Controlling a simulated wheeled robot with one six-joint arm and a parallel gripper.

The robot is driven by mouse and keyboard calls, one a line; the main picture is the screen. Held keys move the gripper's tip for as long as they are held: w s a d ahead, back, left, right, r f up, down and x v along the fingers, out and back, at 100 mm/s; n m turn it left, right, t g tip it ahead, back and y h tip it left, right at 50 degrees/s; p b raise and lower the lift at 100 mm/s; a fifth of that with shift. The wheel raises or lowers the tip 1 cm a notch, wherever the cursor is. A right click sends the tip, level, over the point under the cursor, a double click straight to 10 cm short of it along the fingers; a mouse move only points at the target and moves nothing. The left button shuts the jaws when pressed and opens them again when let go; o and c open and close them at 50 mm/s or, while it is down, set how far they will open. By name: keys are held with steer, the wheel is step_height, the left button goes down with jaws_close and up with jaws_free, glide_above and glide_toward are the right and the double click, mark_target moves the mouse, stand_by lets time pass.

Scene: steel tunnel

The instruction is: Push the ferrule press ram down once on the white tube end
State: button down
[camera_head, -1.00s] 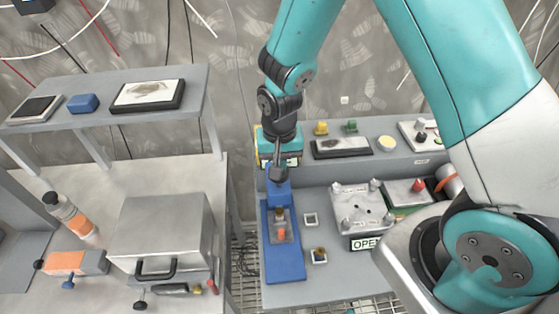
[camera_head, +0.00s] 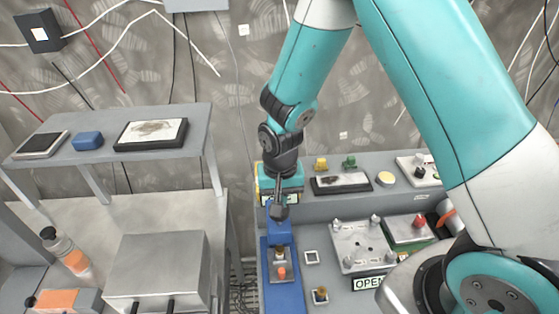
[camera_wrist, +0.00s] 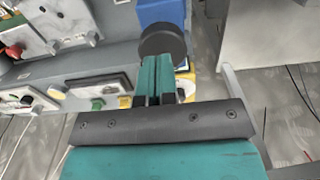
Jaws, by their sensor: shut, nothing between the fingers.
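The blue ferrule press (camera_head: 284,290) stands on the grey bench, with a dark round ram head (camera_head: 279,212) at the top of its column. A small metal piece with an orange part (camera_head: 281,268) sits on the press base. My gripper (camera_head: 279,202) is shut and empty, pointing down right at the ram head. In the wrist view my teal fingers (camera_wrist: 160,62) lie together, and their tips overlap the edge of the black ram head (camera_wrist: 162,40). I cannot tell whether they touch it. I cannot make out the white tube end.
A grey metal box (camera_head: 157,270) stands on the left table, below a raised shelf (camera_head: 110,142).

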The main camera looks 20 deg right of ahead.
step_height(320, 180, up, 10)
steer(key=b, duration=0.2)
steer(key=shift+f+b, duration=0.15)
steer(key=shift+b, duration=0.25)
steer(key=shift+w, duration=0.1)
stand_by(0.3)
steer(key=s+a+r+n+y+b, duration=0.1)
steer(key=s+n+b, duration=0.3)
steer(key=s, duration=0.5)
steer(key=s+a+r+n+y+b, duration=0.1)
steer(key=s+a+n+y+b, duration=0.2)
steer(key=s+n, duration=0.3)
steer(key=s+a+b, duration=0.1)
steer(key=s, duration=0.2)
steer(key=shift+s+r+n, duration=0.2)
steer(key=shift+s+n, duration=0.15)
steer(key=shift+n, duration=0.05)
